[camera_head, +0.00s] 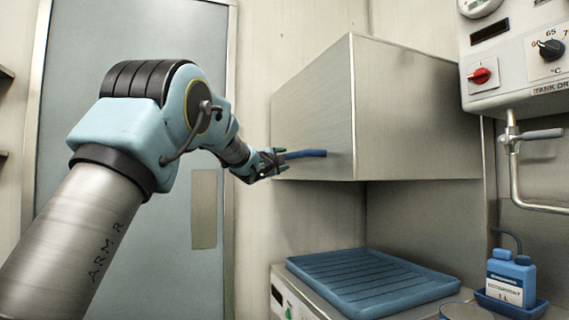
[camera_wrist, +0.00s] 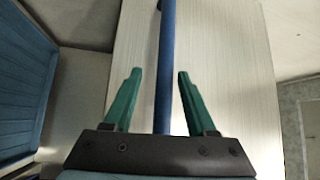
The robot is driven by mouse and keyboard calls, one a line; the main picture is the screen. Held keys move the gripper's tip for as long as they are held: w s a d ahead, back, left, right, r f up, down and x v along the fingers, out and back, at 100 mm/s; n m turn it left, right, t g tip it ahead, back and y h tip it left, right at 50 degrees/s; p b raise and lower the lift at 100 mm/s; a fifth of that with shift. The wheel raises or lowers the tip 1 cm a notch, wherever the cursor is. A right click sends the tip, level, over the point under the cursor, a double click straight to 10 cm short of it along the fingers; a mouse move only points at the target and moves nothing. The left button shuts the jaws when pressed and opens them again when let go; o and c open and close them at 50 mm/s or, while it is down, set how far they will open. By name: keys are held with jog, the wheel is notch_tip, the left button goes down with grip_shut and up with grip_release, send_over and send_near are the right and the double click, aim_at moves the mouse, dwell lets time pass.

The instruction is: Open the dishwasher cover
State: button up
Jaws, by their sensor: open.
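The dishwasher cover (camera_head: 312,105) is a boxy brushed-metal hood at centre right, and it sits above the blue rack with a gap between them. A blue bar handle (camera_head: 305,154) sticks out at the hood's lower left side. My gripper (camera_head: 276,162) is at the handle in the head view. In the wrist view the blue handle (camera_wrist: 166,60) runs lengthwise between the two green fingers of my gripper (camera_wrist: 158,85). The fingers are apart, with a gap on either side of the handle. The hood's metal face (camera_wrist: 220,60) lies behind it.
A blue ribbed rack (camera_head: 372,280) lies on the machine's top below the hood. A control box (camera_head: 520,60) with a red knob and a metal pipe (camera_head: 514,170) are at the right. A blue detergent bottle (camera_head: 511,277) stands in a tray at the lower right. A grey door (camera_head: 130,40) is behind my arm.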

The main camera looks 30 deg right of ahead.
jog(key=b+v, duration=0.3)
jog(key=v, duration=0.6)
jog(key=w+a+f+n+g+y+p, duration=0.25)
jog(key=a+f+n+y, duration=1)
jog(key=a+f, duration=1.25)
jog(key=s+a+f+n+g+y+p, duration=0.1)
jog(key=s+a+f+n+g, duration=0.3)
jog(key=s+a, duration=0.5)
jog(key=s+a+f+n+g+y+p, duration=0.1)
jog(key=s+a+f+n+g, duration=0.3)
jog(key=s+a+f+n, duration=0.5)
jog(key=s+a+p, duration=0.1)
jog(key=s, duration=0.5)
jog(key=shift+s+a, duration=0.25)
jog(key=shift+a, duration=0.1)
jog(key=shift+y, duration=0.25)
